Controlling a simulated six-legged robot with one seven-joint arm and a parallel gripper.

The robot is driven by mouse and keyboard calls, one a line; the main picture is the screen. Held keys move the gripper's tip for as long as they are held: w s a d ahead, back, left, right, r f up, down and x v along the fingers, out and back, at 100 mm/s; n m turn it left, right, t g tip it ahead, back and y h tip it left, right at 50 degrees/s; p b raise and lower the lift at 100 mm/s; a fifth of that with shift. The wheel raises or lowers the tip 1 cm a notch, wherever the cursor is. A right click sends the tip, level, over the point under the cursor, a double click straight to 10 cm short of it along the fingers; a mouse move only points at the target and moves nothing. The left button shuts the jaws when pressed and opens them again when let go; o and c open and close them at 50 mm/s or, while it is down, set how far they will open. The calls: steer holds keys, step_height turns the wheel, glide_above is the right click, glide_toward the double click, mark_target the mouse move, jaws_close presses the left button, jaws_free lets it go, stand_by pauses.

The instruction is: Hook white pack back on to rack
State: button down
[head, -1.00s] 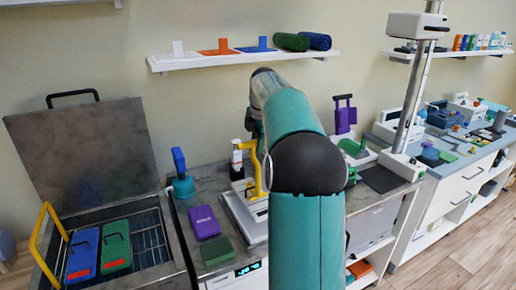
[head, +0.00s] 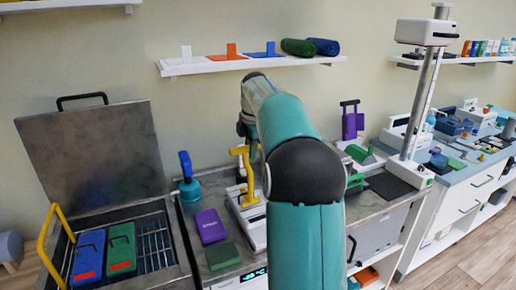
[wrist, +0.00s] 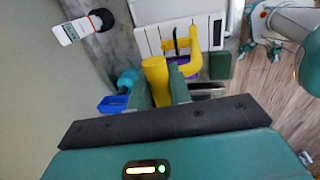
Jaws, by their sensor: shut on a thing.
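My gripper (wrist: 160,92) is shut on a yellow tool (wrist: 156,74), its thick round part between the two dark green fingers. Its bent yellow part extends over a white ridged thing in the wrist view (wrist: 150,38). The head view shows the yellow tool (head: 247,182) above a white slab (head: 251,228) on the counter, with my arm hiding my gripper. A dark loop (wrist: 180,38) shows beside the yellow bend; I cannot tell whether they touch. I cannot tell surely whether the white slab is the pack. The open metal tank (head: 158,245) at left holds a wire rack.
Blue (head: 88,255) and green (head: 121,248) packs sit in the tank. A purple pack (head: 210,226) and a green pad (head: 222,255) lie on the counter. A teal bottle (head: 188,188) and a white bottle (wrist: 75,30) stand near the wall. The raised lid (head: 92,160) is behind the tank.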

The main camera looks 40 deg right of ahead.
steer(key=w+a, duration=0.5)
steer(key=a, duration=0.5)
steer(key=w+a, duration=0.5)
steer(key=a, duration=0.5)
steer(key=w+a, duration=0.6)
steer(key=a, duration=0.4)
stand_by(1.7)
steer(key=shift+w, duration=0.1)
steer(key=shift+d+f, duration=0.1)
steer(key=shift+f, duration=2.4)
stand_by(0.7)
